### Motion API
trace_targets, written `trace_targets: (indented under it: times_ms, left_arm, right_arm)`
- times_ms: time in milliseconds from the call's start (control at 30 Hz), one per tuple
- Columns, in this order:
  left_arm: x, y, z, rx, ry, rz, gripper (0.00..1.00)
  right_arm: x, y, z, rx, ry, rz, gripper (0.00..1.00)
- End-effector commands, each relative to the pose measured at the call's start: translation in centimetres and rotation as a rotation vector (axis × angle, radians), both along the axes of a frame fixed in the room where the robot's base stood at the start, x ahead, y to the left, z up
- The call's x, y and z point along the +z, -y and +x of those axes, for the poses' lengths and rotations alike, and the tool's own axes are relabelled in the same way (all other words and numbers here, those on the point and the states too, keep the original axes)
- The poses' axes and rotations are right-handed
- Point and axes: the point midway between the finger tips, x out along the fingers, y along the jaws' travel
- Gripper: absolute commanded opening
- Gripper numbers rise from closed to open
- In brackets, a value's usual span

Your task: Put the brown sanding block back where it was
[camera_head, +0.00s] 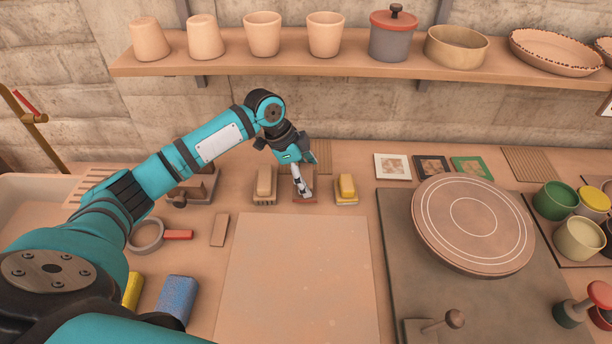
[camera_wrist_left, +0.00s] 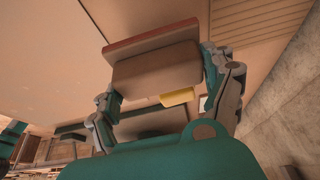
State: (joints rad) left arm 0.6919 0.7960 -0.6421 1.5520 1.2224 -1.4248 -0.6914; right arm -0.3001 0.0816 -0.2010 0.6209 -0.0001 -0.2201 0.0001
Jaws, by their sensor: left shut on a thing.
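My left gripper (camera_head: 302,186) reaches down between two blocks at the back of the table. It is shut on the brown sanding block (camera_wrist_left: 155,76), which shows between its fingers in the left wrist view. A reddish-brown flat piece (camera_wrist_left: 150,38) lies along one side of the block there; I cannot tell whether they touch. In the head view the fingers hide most of the block, over a small reddish-brown patch (camera_head: 304,199). My right gripper is not in view.
A large pale board (camera_head: 297,280) lies in front, clear. A shelf (camera_head: 350,66) with pots runs above.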

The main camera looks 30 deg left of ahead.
Motion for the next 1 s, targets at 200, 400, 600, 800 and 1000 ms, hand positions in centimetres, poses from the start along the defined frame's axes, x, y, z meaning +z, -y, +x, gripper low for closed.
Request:
trace_targets:
  times_ms: [200,400,600,800,1000]
  left_arm:
    - [-0.1,-0.7,1.6,0.0,-0.001,0.0,0.58]
    - [-2.4,-0.8,1.5,0.001,-0.004,0.0,0.58]
    - [-3.6,-0.8,1.5,-0.001,0.001,0.001,0.58]
    - [-3.8,-0.8,1.5,0.0,0.0,0.001,0.58]
    - [-3.8,-0.8,1.5,0.0,-0.001,0.002,1.0]
  right_arm:
    - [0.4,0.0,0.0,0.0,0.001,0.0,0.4]
    - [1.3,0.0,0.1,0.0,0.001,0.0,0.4]
    - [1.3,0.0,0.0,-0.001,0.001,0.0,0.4]
    - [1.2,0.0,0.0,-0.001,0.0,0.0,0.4]
    - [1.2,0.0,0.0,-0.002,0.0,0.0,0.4]
